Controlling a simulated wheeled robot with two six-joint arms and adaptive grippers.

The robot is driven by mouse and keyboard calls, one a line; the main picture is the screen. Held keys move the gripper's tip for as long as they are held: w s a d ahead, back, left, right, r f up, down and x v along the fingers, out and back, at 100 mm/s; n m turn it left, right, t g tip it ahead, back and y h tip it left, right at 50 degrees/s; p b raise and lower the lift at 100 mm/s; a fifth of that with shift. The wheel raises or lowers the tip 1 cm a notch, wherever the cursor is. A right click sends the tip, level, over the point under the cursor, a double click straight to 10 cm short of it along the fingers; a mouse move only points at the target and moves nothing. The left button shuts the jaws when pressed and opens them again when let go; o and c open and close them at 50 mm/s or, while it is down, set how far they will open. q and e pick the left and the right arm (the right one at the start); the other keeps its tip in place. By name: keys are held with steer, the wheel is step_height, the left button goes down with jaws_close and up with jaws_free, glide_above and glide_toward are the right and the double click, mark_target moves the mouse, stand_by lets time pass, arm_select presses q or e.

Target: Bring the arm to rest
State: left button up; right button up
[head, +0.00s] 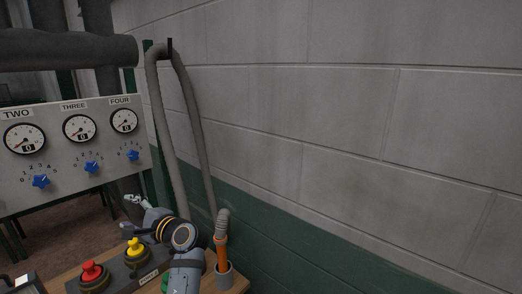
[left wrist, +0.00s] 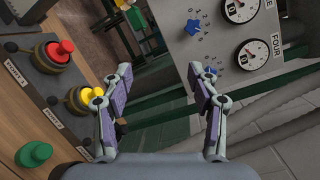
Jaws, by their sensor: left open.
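My left gripper (head: 133,200) is in the lower left of the head view, beside the yellow button and below the gauge panel. In the left wrist view my left gripper (left wrist: 160,73) shows its two fingers spread wide, with nothing between them. My left arm (head: 185,262) rises from the bottom edge, over the right part of the wooden bench. My right gripper is in neither view.
A grey gauge panel (head: 62,160) with blue knobs stands at left. A red button (head: 92,272) and a yellow button (head: 136,247) sit on the bench. A grey hose (head: 196,120) hangs by the wall; an orange-handled tool (head: 222,252) stands right of my arm.

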arm_select(q)
steer(key=s+d+f+n+g+h, duration=0.1)
steer(key=s+f+n+h, duration=0.25)
steer(key=s+f, duration=0.55)
steer(key=s+f+n+g+h, duration=0.15)
steer(key=s+f+h, duration=0.35)
steer(key=f, duration=0.8)
steer(key=s+d+f+n+g+h, duration=0.1)
steer(key=s+d+f+n+h, duration=0.15)
steer(key=s+d, duration=0.4)
steer(key=s+d+f+n+g+h, duration=0.15)
steer(key=s+d+f+h, duration=0.25)
steer(key=s, duration=0.5)
step_height(320, 180, down, 31)
steer(key=s+a+b, duration=0.2)
steer(key=b, duration=0.4)
steer(key=s+a+f+g+b, duration=0.1)
steer(key=s+f+b, duration=0.3)
steer(key=s+f, duration=1.4)
step_height(320, 180, down, 4)
steer(key=shift+s+a+r+n+g, duration=0.1)
steer(key=shift+s+a+n+g, duration=0.2)
steer(key=shift+s+a+n, duration=0.1)
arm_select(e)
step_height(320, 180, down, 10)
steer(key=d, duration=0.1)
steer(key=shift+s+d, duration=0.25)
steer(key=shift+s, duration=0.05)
